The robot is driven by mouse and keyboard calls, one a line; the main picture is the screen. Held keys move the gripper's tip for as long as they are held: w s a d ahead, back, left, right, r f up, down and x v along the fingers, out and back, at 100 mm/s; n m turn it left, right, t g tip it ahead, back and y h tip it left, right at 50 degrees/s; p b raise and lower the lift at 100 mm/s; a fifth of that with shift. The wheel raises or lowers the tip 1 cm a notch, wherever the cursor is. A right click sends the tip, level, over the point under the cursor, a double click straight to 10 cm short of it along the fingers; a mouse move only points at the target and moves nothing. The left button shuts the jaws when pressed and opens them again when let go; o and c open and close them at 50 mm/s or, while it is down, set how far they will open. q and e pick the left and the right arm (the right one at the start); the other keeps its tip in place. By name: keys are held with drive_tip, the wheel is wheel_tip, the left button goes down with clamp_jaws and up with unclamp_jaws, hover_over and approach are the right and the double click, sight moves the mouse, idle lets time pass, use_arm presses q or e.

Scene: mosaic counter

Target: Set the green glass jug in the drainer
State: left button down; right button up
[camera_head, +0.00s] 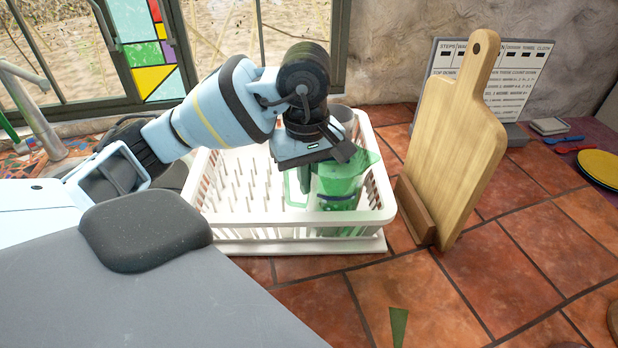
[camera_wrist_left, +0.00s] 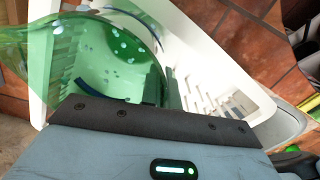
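The green glass jug (camera_head: 342,182) stands roughly upright inside the right part of the white drainer (camera_head: 290,247). Its lower part shows through the drainer's front slats; I cannot tell if its base touches the floor. My left gripper (camera_head: 312,172) comes down from above at the jug's handle side, its fingers mostly hidden. In the left wrist view the jug (camera_wrist_left: 95,60) fills the upper left, and the gripper's fingers (camera_wrist_left: 163,88) are close together at the handle. The drainer's white rim (camera_wrist_left: 215,60) shows beyond. My right gripper is in neither view.
Tiled counter in front is mostly clear.

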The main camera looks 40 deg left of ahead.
use_arm(q)
drive_tip(key=shift+f, duration=0.1)
drive_tip(key=c, duration=1.7)
unclamp_jaws()
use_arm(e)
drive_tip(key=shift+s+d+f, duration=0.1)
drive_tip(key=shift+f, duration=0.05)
